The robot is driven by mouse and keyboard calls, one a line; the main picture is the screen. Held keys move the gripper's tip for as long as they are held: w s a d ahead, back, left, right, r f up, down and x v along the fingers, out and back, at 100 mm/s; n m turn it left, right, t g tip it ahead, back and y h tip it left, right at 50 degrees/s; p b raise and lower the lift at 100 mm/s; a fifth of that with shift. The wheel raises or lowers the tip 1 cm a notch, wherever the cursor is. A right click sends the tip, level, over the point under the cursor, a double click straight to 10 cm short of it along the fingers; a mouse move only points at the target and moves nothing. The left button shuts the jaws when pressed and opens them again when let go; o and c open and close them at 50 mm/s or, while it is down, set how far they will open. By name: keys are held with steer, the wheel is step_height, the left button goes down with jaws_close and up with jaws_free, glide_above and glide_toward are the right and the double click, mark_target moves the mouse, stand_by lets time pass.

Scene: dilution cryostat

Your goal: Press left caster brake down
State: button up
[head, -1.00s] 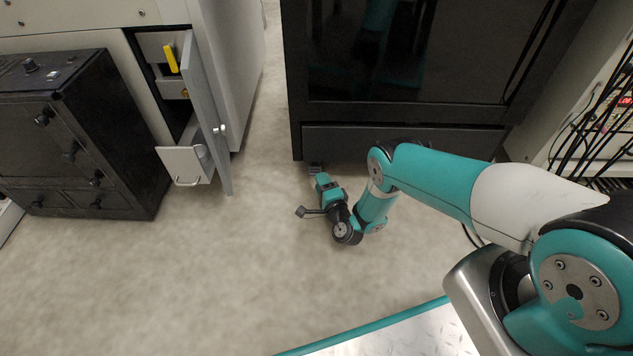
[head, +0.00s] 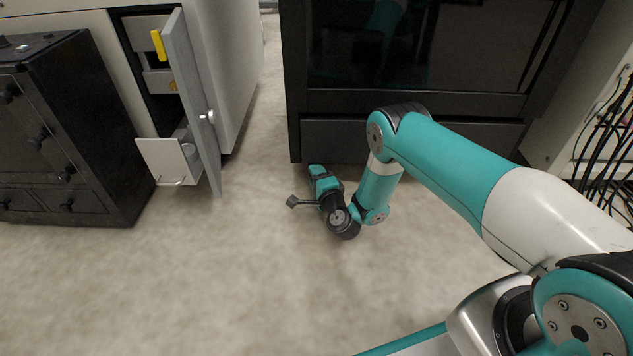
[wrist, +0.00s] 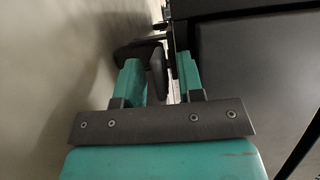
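My gripper (head: 317,170) is low over the floor at the lower left corner of the black cabinet (head: 410,140). In the wrist view, its two teal fingers (wrist: 160,75) stand apart. A dark, flat part (wrist: 157,70), which looks like the left caster's brake pedal, shows between the fingers, closer to the left one. More of the dark caster (wrist: 138,48) shows just past the fingertips. I cannot tell whether a finger touches the pedal. In the head view my gripper hides the caster and brake.
The grey cabinet door (head: 190,100) stands open at left, with a pulled-out drawer (head: 170,160) beside it. A black chest (head: 75,130) stands farther left. Cables (head: 610,140) hang at right. The floor (head: 200,270) in front is clear.

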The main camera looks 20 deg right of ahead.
jaws_close()
steer(key=shift+r+p, duration=0.1)
steer(key=shift+p, duration=0.2)
steer(key=p, duration=0.2)
steer(key=shift+w+r+p, duration=0.1)
steer(key=shift+p, duration=0.3)
steer(key=shift+t+p, duration=0.3)
steer(key=shift+p, duration=0.9)
steer(key=shift+f+t+p, duration=0.3)
steer(key=shift+f, duration=0.2)
jaws_free()
